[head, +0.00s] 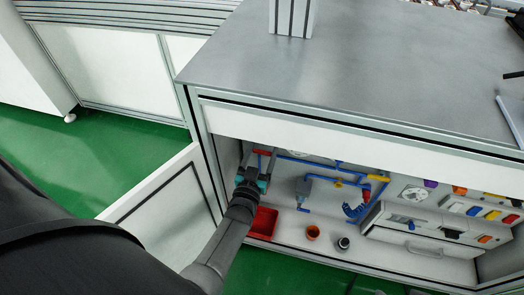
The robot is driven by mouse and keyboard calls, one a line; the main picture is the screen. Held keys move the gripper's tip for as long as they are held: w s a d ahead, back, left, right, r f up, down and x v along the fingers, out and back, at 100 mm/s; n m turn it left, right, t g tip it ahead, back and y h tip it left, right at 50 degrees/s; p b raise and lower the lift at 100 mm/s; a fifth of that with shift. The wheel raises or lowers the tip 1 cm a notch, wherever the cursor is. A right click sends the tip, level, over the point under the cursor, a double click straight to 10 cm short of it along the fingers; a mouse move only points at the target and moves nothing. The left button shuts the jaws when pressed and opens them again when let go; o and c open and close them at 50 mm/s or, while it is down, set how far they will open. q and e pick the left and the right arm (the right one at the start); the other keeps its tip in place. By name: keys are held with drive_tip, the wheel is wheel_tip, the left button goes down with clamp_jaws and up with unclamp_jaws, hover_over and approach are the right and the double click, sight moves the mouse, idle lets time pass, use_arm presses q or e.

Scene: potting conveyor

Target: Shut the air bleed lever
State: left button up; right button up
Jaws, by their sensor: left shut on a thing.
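My left gripper (260,165) reaches into the open cabinet under the grey bench, at its left end. Its fingers are shut on a small red lever (262,152) at the left end of the blue pipework (310,162). I take this to be the air bleed lever; the fingers partly hide it and its exact angle cannot be told. My right gripper is not in view.
A white cabinet door (165,205) stands open left of my arm. A red bin (263,222), an orange pot (312,232) and a dark cup (343,243) stand on the cabinet floor. A white drawer unit (415,240) fills the right side.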

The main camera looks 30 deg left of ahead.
sight(262, 153)
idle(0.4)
use_arm(q)
drive_tip(key=o, duration=1.3)
drive_tip(key=shift+o, duration=0.2)
drive_tip(key=shift+s, duration=0.1)
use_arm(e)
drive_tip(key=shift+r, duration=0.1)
use_arm(q)
drive_tip(key=shift+s+d, duration=0.1)
drive_tip(key=shift+s, duration=0.15)
drive_tip(key=p+v, duration=0.2)
drive_tip(key=v, duration=0.2)
drive_tip(key=shift+s, duration=0.3)
drive_tip(key=p+v, duration=0.2)
drive_tip(key=v, duration=0.8)
drive_tip(key=shift+p, duration=0.35)
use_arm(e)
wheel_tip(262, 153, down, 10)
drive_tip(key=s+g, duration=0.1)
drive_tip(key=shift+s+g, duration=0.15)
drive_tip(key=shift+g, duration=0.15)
use_arm(q)
drive_tip(key=shift+f, duration=0.1)
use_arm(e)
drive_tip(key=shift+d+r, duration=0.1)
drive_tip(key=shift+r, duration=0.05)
